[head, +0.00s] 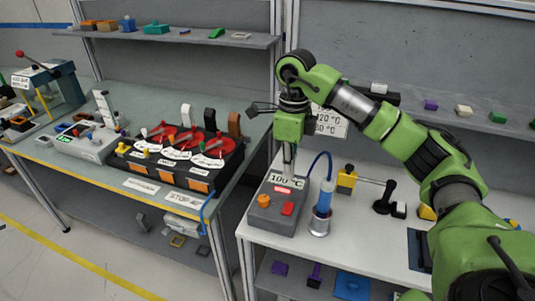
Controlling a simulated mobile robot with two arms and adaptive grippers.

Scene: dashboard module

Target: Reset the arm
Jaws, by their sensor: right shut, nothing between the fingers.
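My right arm, green and grey, comes in from the lower right and bends down at the wrist. My right gripper (289,165) points down, shut and empty, over the back of a grey box (256,215). The box has a "100 °C" label, a red display strip, an orange knob (264,201) and a red button (287,208). I cannot tell whether the fingertips touch the box or sit just behind its label. My left gripper is not in view.
A blue tube in a metal holder (320,222) stands right of the box. A yellow block (346,179) and a black lever (385,198) are further right. The left bench carries a black panel with red dials (175,160). Shelves with small parts run behind.

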